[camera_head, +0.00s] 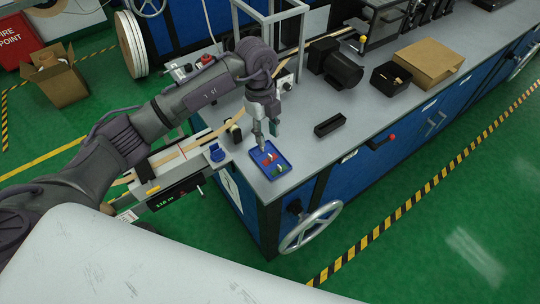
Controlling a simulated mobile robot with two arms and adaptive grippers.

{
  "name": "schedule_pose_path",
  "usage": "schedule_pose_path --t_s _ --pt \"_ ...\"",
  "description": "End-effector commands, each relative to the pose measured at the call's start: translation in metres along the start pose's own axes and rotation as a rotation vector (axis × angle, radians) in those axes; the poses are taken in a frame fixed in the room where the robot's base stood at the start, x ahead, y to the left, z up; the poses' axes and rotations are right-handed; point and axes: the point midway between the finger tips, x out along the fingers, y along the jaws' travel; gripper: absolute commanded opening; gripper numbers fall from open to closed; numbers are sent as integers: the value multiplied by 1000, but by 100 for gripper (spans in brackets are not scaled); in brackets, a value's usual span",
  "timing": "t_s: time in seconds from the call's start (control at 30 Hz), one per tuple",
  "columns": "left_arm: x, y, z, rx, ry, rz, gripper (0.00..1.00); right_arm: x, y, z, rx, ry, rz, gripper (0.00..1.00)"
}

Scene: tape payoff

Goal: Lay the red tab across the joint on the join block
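A small blue tray (288,170) lies near the front left corner of the grey bench. In it I see a red tab (268,158), a green piece (279,167) and small white bits. My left gripper (267,138) points down just above the tray's far edge. Its two fingers look apart, with nothing visible between them. A pale tape strip (168,158) runs past the bench's left end over a grey unit with a lit readout (172,198). I cannot clearly tell which part is the join block, or see a joint. My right gripper is not in view.
A black open-topped block (330,125) stands right of the tray. Farther back are a dark motor-like unit (337,66), a black box (390,78) and a brown carton (429,63). A metal frame (271,18) rises behind my gripper. The front right bench top is clear.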

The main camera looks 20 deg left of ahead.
Motion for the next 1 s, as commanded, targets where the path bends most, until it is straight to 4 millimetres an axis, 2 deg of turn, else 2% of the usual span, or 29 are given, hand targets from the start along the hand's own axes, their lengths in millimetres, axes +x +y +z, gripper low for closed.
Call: schedule_pose_path --t_s 0.13,0.37,0.5,0.63,0.93,1.0 --pt "21 0 0 -1 2 1 35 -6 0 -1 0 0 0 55" --pt "37 0 0 0 3 1 35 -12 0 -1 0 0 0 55" --pt "58 0 2 -1 4 3 35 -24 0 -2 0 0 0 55" --pt "76 -1 3 1 4 1 35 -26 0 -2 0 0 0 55" --pt "82 -1 3 2 2 -2 35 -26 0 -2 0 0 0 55" --pt "82 -1 3 2 2 -2 25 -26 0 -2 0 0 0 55"
